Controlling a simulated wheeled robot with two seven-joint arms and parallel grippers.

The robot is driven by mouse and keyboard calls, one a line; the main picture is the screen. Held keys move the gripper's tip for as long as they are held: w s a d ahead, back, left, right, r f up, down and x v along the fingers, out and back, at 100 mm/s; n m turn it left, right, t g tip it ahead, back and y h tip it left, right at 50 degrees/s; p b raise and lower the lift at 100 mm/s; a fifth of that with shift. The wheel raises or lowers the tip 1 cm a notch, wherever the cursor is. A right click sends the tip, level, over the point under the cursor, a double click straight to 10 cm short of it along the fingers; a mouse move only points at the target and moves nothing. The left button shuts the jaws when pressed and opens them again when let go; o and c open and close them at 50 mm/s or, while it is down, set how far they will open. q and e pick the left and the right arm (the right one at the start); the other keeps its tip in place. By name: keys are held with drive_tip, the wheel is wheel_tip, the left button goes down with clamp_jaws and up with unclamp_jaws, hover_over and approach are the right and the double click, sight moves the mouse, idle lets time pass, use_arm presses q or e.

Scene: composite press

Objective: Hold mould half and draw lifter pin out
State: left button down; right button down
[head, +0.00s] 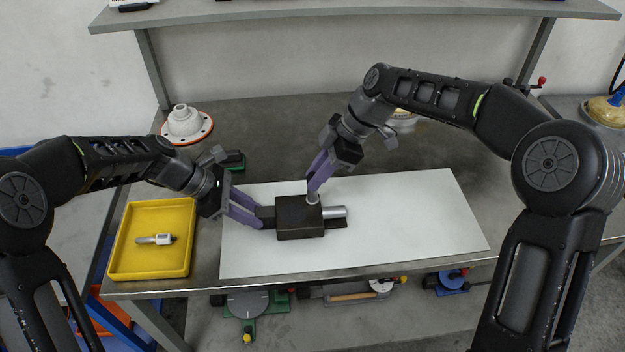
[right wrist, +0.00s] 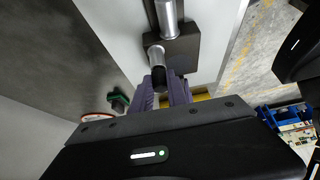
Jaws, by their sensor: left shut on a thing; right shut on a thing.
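The mould half (head: 299,219) is a dark brown block lying on the white board, and it also shows in the right wrist view (right wrist: 183,50). My left gripper (head: 257,214) is shut on the dark tab at its left side. The lifter pin (head: 313,198) is a short silver cylinder standing at the block's top; it also shows in the right wrist view (right wrist: 157,54). My right gripper (head: 315,188) is shut on the pin's upper end from above. The fingers hide part of that end. I cannot tell how deep the pin sits.
A silver cylinder (head: 335,212) sticks out at the block's right side. A yellow tray (head: 122,262) at the left holds a small silver and white part (head: 155,240). The white board (head: 420,220) is clear at right. A white flanged piece (head: 186,122) stands behind.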

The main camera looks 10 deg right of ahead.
drive_tip(key=shift+r, duration=3.65)
use_arm(q)
drive_tip(key=c, duration=1)
unclamp_jaws()
drive_tip(key=v, duration=1.2)
drive_tip(key=shift+a, duration=0.1)
drive_tip(key=shift+f, duration=0.1)
